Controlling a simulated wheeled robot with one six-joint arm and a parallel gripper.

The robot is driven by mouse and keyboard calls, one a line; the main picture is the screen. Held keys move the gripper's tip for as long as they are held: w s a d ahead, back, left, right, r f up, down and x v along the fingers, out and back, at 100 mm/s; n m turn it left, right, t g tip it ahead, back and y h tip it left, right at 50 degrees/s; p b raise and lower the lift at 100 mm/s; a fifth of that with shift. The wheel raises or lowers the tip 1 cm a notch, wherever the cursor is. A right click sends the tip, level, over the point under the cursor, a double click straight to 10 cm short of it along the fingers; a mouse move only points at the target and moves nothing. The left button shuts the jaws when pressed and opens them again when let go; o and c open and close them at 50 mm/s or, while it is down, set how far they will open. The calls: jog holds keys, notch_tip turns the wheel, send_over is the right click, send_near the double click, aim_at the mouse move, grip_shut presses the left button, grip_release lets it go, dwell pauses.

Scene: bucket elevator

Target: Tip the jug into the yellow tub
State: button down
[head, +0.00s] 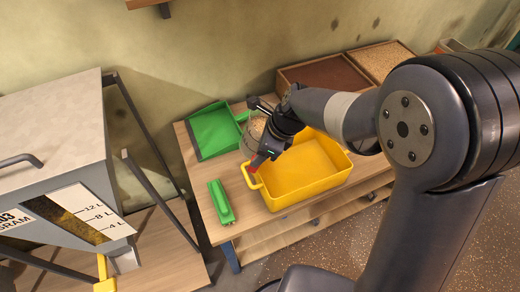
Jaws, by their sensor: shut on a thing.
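The yellow tub (305,170) stands on the wooden bench, open at the top, and its visible floor looks bare. A pale, see-through jug (250,139) with tan grain-like stuff near its top is at the tub's back left corner. My gripper (262,158) is at the jug's right side, over the tub's left rim, and is shut on the jug. A small red part shows below the gripper. My wrist and gripper hide part of the jug, so its exact tilt and whether it touches the bench cannot be told.
A green dustpan-like scoop (211,131) and a green brush-like piece (221,202) lie left of the tub. A brown tray (325,75) and a grain-filled tray (383,60) stand behind. A grey hopper (60,170) with a litre scale stands at left.

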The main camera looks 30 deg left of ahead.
jog(key=shift+w+d+r+y, duration=0.15)
jog(key=shift+d+y, duration=0.15)
jog(key=shift+y, duration=0.8)
jog(key=y+b, duration=0.1)
jog(key=f+g+y+b, duration=0.1)
jog(key=y, duration=0.1)
jog(key=y+b, duration=0.1)
jog(key=shift+d+f+g+y, duration=0.2)
jog(key=shift+f+g+y, duration=0.1)
jog(key=shift+y, duration=0.1)
jog(key=b, duration=0.1)
jog(key=y+b, duration=0.1)
jog(key=b, duration=0.1)
jog(key=shift+d+f, duration=0.2)
jog(key=shift+f, duration=0.15)
jog(key=shift+w+d+f+g+y+b, duration=0.15)
jog(key=shift+f+g+y+b, duration=0.25)
jog(key=shift+b, duration=0.6)
jog(key=shift+d+f+y+b, duration=0.1)
jog(key=shift+y+b, duration=0.4)
jog(key=shift+b, duration=0.35)
